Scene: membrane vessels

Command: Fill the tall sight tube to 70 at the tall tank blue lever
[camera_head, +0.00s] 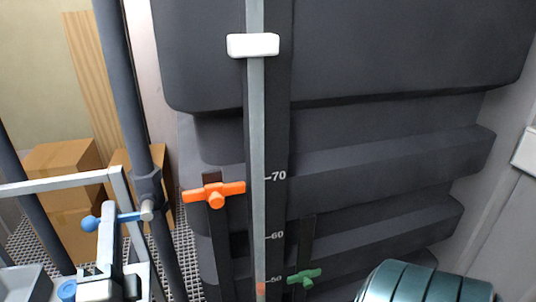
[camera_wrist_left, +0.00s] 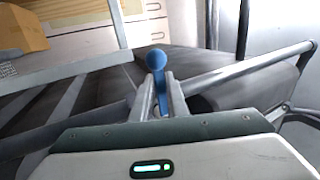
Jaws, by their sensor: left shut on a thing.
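The tall sight tube (camera_head: 257,150) runs upright in front of the dark tank in the head view. Its scale shows 70, 60 and 50. A small reddish mark (camera_head: 260,288) shows in the tube slightly below the 50 line; I cannot tell whether it is the liquid level. The blue lever (camera_head: 127,216) with a round knob sits on a grey pipe at the left. My left gripper (camera_head: 107,214) is shut on the blue lever. In the left wrist view the blue knob (camera_wrist_left: 157,59) sticks out beyond the two fingers. My right gripper is not in view.
An orange lever (camera_head: 230,188) is left of the tube near 70, and a green lever (camera_head: 304,278) is right of it near 50. A white clamp (camera_head: 252,45) holds the tube higher up. A grey rail (camera_head: 60,183) and cardboard boxes (camera_head: 62,165) are at the left.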

